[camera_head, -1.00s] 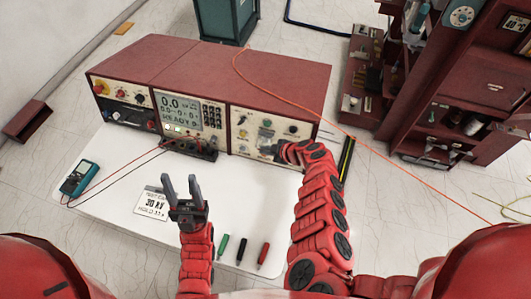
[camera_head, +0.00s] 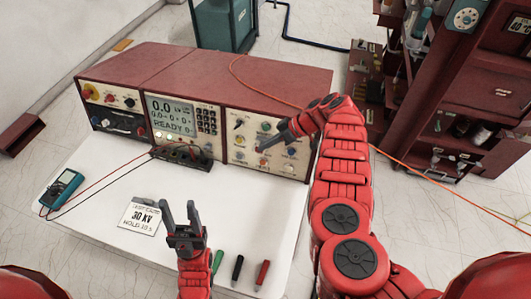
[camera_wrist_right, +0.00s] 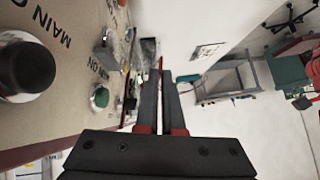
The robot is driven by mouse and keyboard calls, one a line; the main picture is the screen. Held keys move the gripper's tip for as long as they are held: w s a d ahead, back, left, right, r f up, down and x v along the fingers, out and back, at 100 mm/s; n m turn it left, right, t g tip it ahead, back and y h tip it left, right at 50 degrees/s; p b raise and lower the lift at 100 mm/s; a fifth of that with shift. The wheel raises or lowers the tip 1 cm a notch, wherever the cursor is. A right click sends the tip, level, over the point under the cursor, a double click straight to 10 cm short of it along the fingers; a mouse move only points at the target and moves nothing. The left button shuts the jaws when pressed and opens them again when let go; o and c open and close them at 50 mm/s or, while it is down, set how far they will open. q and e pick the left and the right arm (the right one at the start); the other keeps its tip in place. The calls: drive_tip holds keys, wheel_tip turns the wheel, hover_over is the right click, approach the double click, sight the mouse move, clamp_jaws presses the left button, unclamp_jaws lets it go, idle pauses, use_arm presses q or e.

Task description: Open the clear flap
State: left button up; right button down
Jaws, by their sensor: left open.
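The clear flap is hard to make out. A greyish, boxy piece that may be it stands out from the panel beside a green button (camera_wrist_right: 100,97) in the right wrist view. In the head view, the right-hand panel (camera_head: 240,150) holds several knobs and buttons, partly hidden by my right gripper. My right gripper (camera_head: 264,147) is close in front of this panel, its fingers pressed nearly together; they also show in the right wrist view (camera_wrist_right: 161,65). I cannot see anything held in it. My left gripper (camera_head: 181,207) is open and empty above the table, away from the panel.
The white table (camera_head: 95,225) carries a blue multimeter (camera_head: 62,190), a 30 kV card (camera_head: 140,215), and green, black and red pens (camera_head: 262,273). A terminal block (camera_head: 182,156) with leads stands before the console. An orange cable crosses the console top. A dark red cabinet (camera_head: 470,75) is at right.

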drive_tip(key=shift+w+b, duration=0.1)
drive_tip(key=shift+b, duration=0.2)
drive_tip(key=shift+r, duration=0.1)
drive_tip(key=c, duration=1)
unclamp_jaws()
drive_tip(key=shift+c, duration=0.2)
drive_tip(key=w+b+v, duration=0.1)
drive_tip(key=b+v, duration=0.2)
drive_tip(key=v, duration=1.4)
drive_tip(key=shift+s+d, duration=0.25)
drive_tip(key=shift+s, duration=0.05)
